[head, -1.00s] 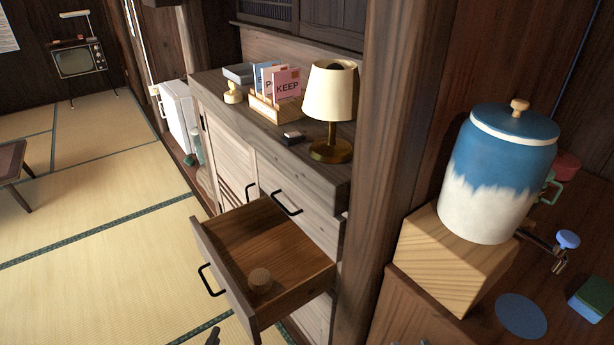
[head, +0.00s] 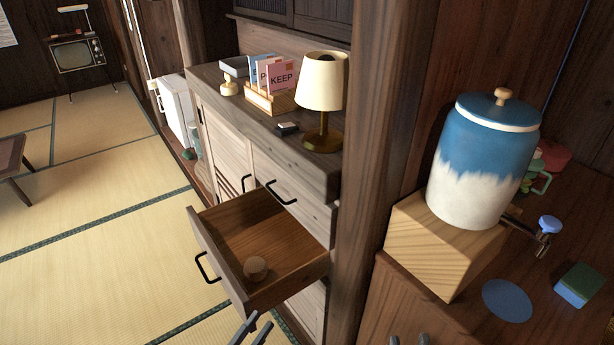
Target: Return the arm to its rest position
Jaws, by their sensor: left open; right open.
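My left gripper (head: 252,331) shows at the bottom edge, just in front of the open drawer (head: 285,235). Its two dark fingers are apart with nothing between them. My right gripper (head: 409,340) shows only its fingertips at the bottom edge, in front of the right-hand counter (head: 405,305). They are apart, with nothing seen between them. The arms behind both grippers are out of frame. The drawer is pulled out from the cabinet, and a small round wooden piece (head: 256,268) lies in its front corner.
A lamp (head: 323,85), card rack (head: 270,98) and small dark item (head: 287,127) stand on the cabinet (head: 225,140). A wooden post (head: 372,150) separates it from the counter, with a blue-white jar (head: 480,165) on a wooden block (head: 440,245). Tatami floor (head: 90,270) at left is open.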

